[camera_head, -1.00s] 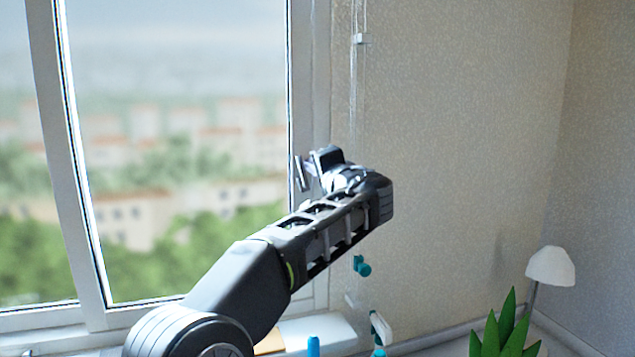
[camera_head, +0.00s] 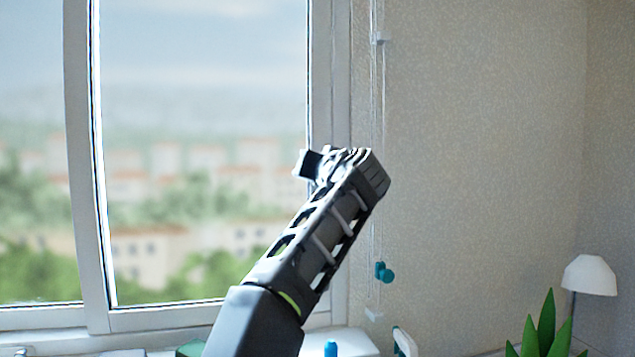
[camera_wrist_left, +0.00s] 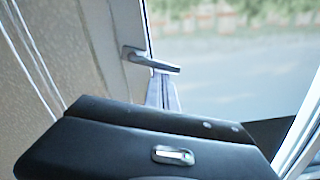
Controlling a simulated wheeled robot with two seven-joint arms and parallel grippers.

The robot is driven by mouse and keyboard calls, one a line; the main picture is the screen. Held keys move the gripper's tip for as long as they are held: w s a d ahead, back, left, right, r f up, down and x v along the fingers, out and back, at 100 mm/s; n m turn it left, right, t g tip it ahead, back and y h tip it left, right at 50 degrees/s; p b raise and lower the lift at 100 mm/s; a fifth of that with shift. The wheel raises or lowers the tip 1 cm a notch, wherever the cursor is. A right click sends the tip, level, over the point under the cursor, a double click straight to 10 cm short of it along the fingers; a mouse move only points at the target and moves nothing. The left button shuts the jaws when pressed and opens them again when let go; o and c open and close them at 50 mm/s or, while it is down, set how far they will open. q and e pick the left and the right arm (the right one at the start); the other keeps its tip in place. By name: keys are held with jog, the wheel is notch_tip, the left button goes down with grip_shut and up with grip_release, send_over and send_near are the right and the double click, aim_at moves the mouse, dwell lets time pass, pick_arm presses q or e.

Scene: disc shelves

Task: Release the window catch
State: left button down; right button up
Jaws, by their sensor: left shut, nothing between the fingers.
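The window catch (camera_wrist_left: 158,65) is a small grey lever on the white window frame (camera_wrist_left: 118,45) in the left wrist view. Its lever points across the frame toward the glass. My left gripper (camera_wrist_left: 163,78) is shut and empty, with its fingertips right at the lever's underside in that picture; I cannot tell whether they touch. In the head view my left gripper (camera_head: 309,164) is up against the right side of the window frame, and the catch is hidden behind it. My right gripper is in neither view.
Blind cords (camera_head: 375,130) hang just right of the frame, with a teal knob (camera_head: 384,272) lower down. A white lamp (camera_head: 590,275) and a green plant (camera_head: 545,330) stand at the lower right. A blue item (camera_head: 331,348) is by the sill.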

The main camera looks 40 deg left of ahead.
pick_arm(q)
jog(key=shift+s+a+f+n+b, duration=0.15)
jog(key=shift+f+n+b, duration=0.1)
jog(key=shift+n+b, duration=0.25)
jog(key=shift+s+a+f+n+b, duration=0.1)
jog(key=shift+f+n+b, duration=0.15)
jog(key=shift+n+b, duration=0.25)
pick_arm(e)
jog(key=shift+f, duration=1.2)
